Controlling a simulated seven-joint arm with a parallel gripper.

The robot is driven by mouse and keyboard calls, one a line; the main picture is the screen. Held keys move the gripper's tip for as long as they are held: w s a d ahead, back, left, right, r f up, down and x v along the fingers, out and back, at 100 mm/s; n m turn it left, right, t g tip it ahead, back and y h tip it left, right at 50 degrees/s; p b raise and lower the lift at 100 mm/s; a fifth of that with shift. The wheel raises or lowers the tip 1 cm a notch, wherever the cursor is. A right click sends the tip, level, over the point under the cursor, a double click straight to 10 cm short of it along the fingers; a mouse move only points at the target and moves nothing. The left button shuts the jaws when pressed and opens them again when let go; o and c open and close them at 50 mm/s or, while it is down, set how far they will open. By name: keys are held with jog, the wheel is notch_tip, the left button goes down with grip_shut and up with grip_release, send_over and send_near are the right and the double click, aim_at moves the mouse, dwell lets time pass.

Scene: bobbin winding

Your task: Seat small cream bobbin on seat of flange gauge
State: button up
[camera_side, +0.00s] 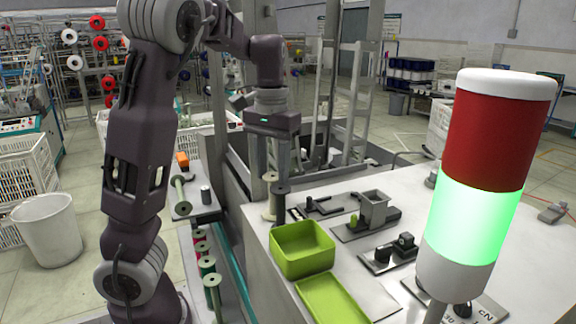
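A cream bobbin (268,197) stands upright near the left edge of the white worktop, beside and partly behind a dark spool-like piece (281,203). My gripper (284,172) points down right above these two. Its fingers are small and dark, and I cannot tell whether they are open or touch either piece. I cannot tell for sure which fixture is the flange gauge. A low dark fixture (322,207) lies just right of the bobbin, and a grey block-shaped fixture (373,210) on a plate stands farther right.
A lime green bin (302,262) and a green tray (334,304) sit at the worktop's front. A fixture with black knobs (391,253) is right of them. A signal tower (488,190), lit green, stands in front. Green, red and cream bobbins (208,265) line a rack on the left.

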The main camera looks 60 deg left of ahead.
jog(key=shift+r, duration=2.55)
jog(key=shift+c, duration=0.3)
jog(key=w+d+r+m, duration=0.3)
jog(key=w+d+m, duration=0.3)
jog(key=w+d, duration=0.55)
jog(key=w+a+f+n, duration=0.6)
jog(key=a, duration=0.1)
jog(key=shift+a+f, duration=0.25)
jog(key=shift+f, duration=0.45)
